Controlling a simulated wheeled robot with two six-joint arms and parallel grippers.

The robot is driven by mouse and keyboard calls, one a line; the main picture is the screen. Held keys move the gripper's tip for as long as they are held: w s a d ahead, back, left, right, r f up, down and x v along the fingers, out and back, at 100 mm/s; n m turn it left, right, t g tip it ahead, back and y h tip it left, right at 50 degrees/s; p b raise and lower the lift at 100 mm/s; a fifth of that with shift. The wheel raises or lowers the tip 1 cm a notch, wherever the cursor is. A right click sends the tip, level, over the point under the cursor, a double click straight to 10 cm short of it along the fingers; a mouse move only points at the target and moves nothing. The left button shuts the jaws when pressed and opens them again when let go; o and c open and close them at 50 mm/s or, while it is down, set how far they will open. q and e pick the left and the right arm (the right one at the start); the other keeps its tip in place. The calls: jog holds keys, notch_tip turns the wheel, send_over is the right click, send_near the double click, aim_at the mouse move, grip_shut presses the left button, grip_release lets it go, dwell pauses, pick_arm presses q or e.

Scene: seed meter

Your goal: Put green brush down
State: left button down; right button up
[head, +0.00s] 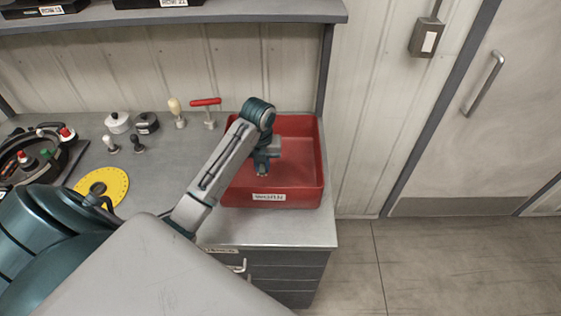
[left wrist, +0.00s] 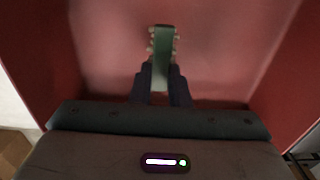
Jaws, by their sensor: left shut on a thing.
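The green brush (left wrist: 163,45) shows in the left wrist view as a narrow green block with pale tufts along both sides. My left gripper (left wrist: 160,88) is shut on its near end, with a dark finger on either side. In the head view my left gripper (head: 262,170) points down inside the red bin (head: 305,195), which has a white label on its front. The brush itself is hard to make out there. I cannot tell whether it touches the bin floor. My right gripper is not in view.
A yellow perforated disc (head: 115,183) lies on the grey bench (head: 280,232). A round black housing (head: 65,155) with coloured knobs stands at the far left. Small knobs and a red-handled tool (head: 207,103) stand behind. A shelf (head: 220,12) hangs above. The bin's right side has free floor (head: 440,265) beyond it.

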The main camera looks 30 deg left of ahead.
pick_arm(q)
jog(key=p, duration=0.2)
send_over(281, 171)
jog(key=s, duration=0.1)
jog(key=shift+s+a+f, duration=0.2)
jog(key=shift+a+f, duration=0.05)
jog(key=shift+a, duration=0.05)
jog(key=shift+w+d, duration=0.3)
jog(key=shift+w, duration=0.2)
notch_tip(281, 171, down, 3)
jog(key=shift+w+f+p, duration=0.1)
jog(key=shift+p, duration=1.05)
jog(key=shift+f, duration=0.25)
jog(key=shift+f, duration=0.1)
jog(key=c, duration=1.5)
grip_release()
jog(key=shift+o, duration=0.6)
